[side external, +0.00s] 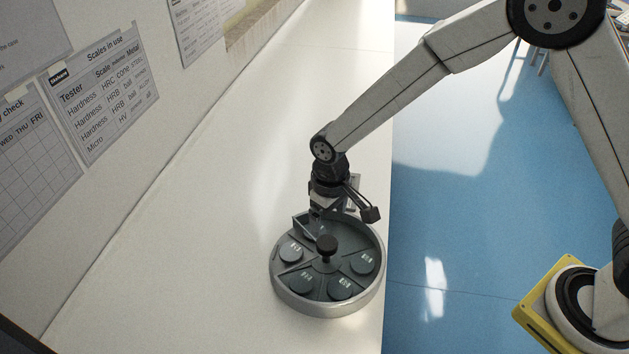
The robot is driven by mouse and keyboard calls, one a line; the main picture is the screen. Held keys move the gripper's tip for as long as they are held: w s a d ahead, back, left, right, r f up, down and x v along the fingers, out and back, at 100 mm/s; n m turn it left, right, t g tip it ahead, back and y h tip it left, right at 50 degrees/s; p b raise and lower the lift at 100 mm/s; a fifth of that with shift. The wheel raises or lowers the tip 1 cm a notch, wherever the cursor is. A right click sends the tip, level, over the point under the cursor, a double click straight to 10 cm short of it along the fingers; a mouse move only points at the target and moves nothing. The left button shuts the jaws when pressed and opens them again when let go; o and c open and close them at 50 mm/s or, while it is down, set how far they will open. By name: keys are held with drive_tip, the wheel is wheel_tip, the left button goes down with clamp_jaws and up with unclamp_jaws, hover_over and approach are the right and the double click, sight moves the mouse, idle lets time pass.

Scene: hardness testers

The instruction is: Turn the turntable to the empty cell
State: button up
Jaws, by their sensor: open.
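The turntable (280,293) is a round grey tray with a raised pale rim, standing on the white bench near its right edge. Dividers split it into wedge cells around a black central knob (326,246). Dark round discs with pale markings lie in several cells, among them a left disc (291,253), a front disc (341,289) and a right disc (362,263). My gripper (316,226) is over the back of the turntable, just behind the knob, pointing down with its jaws open.
A wall with paper charts (105,95) runs along the left. The bench's right edge drops to a blue floor (450,230).

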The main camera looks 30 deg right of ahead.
sight(327, 242)
drive_tip(key=shift+f, duration=0.1)
drive_tip(key=shift+f, duration=3.85)
clamp_jaws()
